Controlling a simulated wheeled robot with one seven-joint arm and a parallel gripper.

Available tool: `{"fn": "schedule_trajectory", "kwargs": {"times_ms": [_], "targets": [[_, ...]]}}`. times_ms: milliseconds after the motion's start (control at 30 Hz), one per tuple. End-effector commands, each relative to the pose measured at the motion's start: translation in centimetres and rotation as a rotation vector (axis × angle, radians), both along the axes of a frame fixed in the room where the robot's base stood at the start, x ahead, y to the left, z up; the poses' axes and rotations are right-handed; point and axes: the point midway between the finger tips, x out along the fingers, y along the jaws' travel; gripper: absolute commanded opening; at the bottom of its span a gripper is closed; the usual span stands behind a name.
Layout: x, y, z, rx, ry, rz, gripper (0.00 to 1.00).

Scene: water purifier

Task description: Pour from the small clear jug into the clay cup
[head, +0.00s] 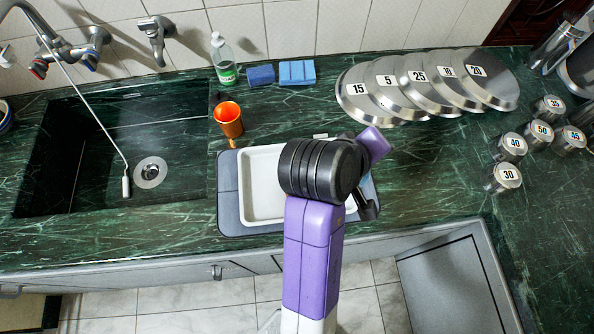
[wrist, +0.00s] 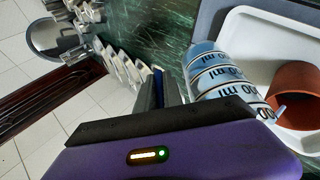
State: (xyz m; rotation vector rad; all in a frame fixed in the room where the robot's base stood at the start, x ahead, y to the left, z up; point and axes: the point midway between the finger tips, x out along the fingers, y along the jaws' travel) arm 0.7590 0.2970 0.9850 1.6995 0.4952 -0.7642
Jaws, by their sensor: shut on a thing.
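The small clear jug (wrist: 215,72), with bluish bands and black "ml" marks, is in the wrist view just beyond my gripper (wrist: 166,90). My gripper is shut on the jug, apparently at its side; the grip is partly hidden by my own housing. The clay cup (wrist: 298,92), reddish brown, is on the white tray to the right of the jug. The jug's lower right end, with a small pale tip, overlaps the cup's near edge in this view. I cannot tell its height over the cup or any liquid. In the head view, my arm hides the jug and clay cup.
The white tray (head: 262,213) lies on a grey mat (head: 228,205). An orange cup (head: 228,118) stands behind its left corner. The sink (head: 60,160) is left; metal lids (head: 420,80) and numbered canisters (head: 504,178) are right. A soap bottle (head: 223,60) and sponges (head: 297,72) stand behind.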

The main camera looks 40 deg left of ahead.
Motion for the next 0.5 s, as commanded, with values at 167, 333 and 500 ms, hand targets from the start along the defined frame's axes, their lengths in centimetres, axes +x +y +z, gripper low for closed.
{"fn": "schedule_trajectory", "kwargs": {"times_ms": [167, 333, 500], "targets": [[-0.03, 0.05, 0.19, -0.004, -0.009, -0.001, 0.00], [-0.06, 0.08, 0.30, -0.009, -0.016, 0.000, 0.00], [-0.12, 0.13, 0.32, -0.015, -0.022, 0.000, 0.00]]}}
